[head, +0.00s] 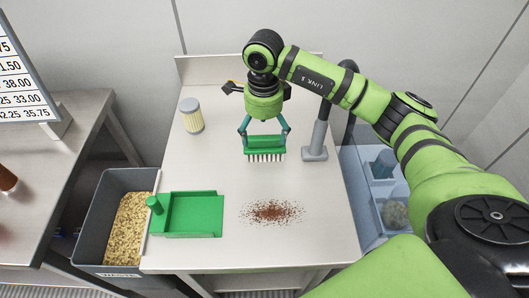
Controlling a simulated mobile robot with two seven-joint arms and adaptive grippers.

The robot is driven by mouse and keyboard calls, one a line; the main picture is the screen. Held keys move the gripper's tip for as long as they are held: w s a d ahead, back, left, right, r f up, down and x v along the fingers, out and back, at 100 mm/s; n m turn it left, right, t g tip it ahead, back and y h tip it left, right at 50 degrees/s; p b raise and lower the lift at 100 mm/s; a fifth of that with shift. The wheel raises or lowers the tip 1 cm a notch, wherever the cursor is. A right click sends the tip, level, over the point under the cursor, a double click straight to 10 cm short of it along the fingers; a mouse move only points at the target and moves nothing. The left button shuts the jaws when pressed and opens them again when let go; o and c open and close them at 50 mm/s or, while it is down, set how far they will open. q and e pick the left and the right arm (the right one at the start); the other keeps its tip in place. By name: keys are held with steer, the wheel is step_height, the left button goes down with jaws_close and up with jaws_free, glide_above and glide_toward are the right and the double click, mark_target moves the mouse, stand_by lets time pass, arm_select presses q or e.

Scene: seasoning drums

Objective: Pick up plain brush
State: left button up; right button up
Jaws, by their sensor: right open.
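A green brush (265,143) with white bristles stands on the light worktable, in the upper middle of the head view. Its bristles point down. My right gripper (265,130) reaches down over it from above, with its fingers at the two ends of the brush. The gripper is open, and I cannot tell whether the fingers touch the brush. My left gripper is not in view.
A green dustpan (192,214) lies at the table's front left, beside a grey bin (165,181) of yellowish bits. Reddish-brown powder (272,211) is spilled at front middle. A yellowish jar (192,117) stands back left; a grey nozzle-like upright (318,140) stands right of the brush.

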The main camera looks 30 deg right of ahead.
mark_target(265, 140)
step_height(265, 140, down, 6)
steer(key=p, duration=0.3)
steer(key=shift+d+f, duration=0.1)
steer(key=shift+d, duration=0.05)
steer(key=shift+w+f, duration=0.1)
steer(key=shift+f, duration=0.05)
steer(key=c, duration=1.3)
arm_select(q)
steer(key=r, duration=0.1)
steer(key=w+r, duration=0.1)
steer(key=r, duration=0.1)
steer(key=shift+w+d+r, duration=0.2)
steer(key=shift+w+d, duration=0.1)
arm_select(e)
steer(key=shift+c, duration=0.3)
